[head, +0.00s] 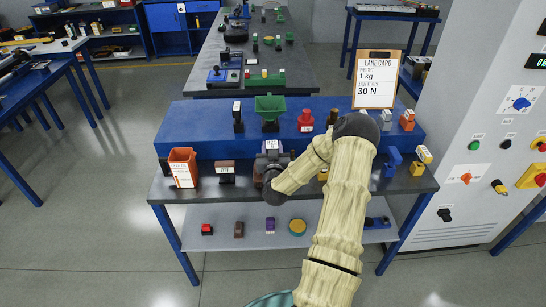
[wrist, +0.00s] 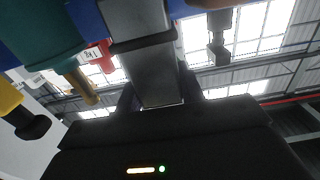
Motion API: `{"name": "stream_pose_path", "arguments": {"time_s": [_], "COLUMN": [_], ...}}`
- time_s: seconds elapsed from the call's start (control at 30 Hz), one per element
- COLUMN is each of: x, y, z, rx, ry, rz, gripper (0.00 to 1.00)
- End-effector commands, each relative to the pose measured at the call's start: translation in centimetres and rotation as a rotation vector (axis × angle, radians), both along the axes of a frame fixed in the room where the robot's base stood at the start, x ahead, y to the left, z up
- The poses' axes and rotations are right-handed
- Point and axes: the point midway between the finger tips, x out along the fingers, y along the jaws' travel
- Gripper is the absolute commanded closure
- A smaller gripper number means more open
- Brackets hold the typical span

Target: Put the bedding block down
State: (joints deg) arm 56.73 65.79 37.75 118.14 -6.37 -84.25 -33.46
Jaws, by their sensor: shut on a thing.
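My gripper (wrist: 158,98) is shut on a grey block, which I take to be the bedding block (wrist: 148,75). In the wrist view the block rises between the dark fingers, with a black band across it. In the head view my gripper (head: 270,170) is at the front edge of the blue raised step, in the middle of the bench. A grey labelled piece (head: 271,146) shows just beyond it, probably the held block. My wrist and forearm hide part of the bench there. I cannot tell whether the block touches a surface.
On the bench (head: 228,196), an orange bin (head: 183,168) and a brown labelled block (head: 225,171) stand left of my gripper. A green hopper (head: 270,108) and a red piece (head: 305,121) stand on the blue step (head: 195,124) behind. A grey control cabinet (head: 480,130) borders the right.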

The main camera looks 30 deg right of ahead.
Motion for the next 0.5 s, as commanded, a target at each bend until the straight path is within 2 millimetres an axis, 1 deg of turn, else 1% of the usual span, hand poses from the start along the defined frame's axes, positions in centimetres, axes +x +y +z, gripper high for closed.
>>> {"name": "stream_pose_path", "arguments": {"time_s": [0.17, 0.27, 0.4, 0.5], "x": [0.0, -0.1, -0.1, -0.1], "y": [-0.1, -0.1, -0.1, -0.1], "z": [-0.2, -1.1, -3.1, -3.9], "rx": [0.0, 0.002, 0.003, 0.002], "ry": [-0.001, -0.001, 0.001, -0.001], "rz": [-0.002, -0.003, -0.003, -0.003], "gripper": [0.94, 0.94, 0.94, 0.94]}}
